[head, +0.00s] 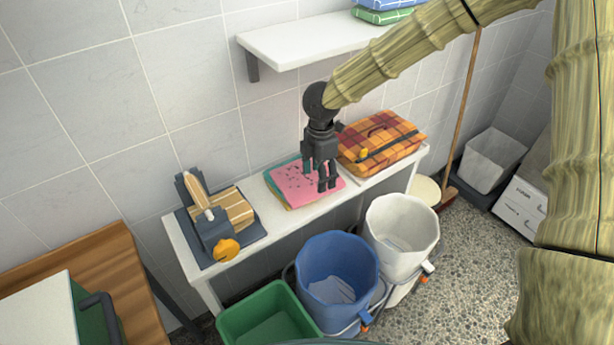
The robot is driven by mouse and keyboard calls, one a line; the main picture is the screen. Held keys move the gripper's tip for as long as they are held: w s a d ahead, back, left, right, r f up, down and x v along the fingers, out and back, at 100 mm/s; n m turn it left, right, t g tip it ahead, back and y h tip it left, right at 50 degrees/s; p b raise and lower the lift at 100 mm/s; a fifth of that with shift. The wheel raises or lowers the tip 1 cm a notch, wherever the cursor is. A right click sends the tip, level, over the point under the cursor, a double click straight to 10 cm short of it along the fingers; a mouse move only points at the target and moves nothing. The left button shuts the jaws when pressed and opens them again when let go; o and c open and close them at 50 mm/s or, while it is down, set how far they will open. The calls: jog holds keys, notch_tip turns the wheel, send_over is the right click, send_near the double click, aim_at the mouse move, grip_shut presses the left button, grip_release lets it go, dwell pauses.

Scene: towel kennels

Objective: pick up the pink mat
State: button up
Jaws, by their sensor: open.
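The pink mat (297,181) lies flat on a white bench along the tiled wall, with dark specks on its top. It seems to lie on top of other layers, as teal and yellowish edges show beneath it. My gripper (327,186) points down over the right part of the mat, with its dark fingers apart and nothing seen between them. The fingers hide some of the mat. I cannot tell whether the fingertips touch it.
An orange plaid case (383,143) stands close on the right. A dark device with an orange knob (226,249) is on the left. A white shelf (310,45) hangs above. A blue bucket (338,270), a white bucket (402,230) and a green bin (268,315) stand in front of the bench.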

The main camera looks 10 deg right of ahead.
aim_at(307, 179)
jog(key=shift+w+f+p, duration=0.2)
jog(key=shift+f+p, duration=0.15)
jog(key=shift+f, duration=0.25)
jog(key=shift+d+f+p, duration=0.15)
jog(key=shift+f+p, duration=0.65)
jog(key=shift+f, duration=1.35)
jog(key=shift+s, duration=0.1)
jog(key=c, duration=1.3)
jog(key=shift+r, duration=0.1)
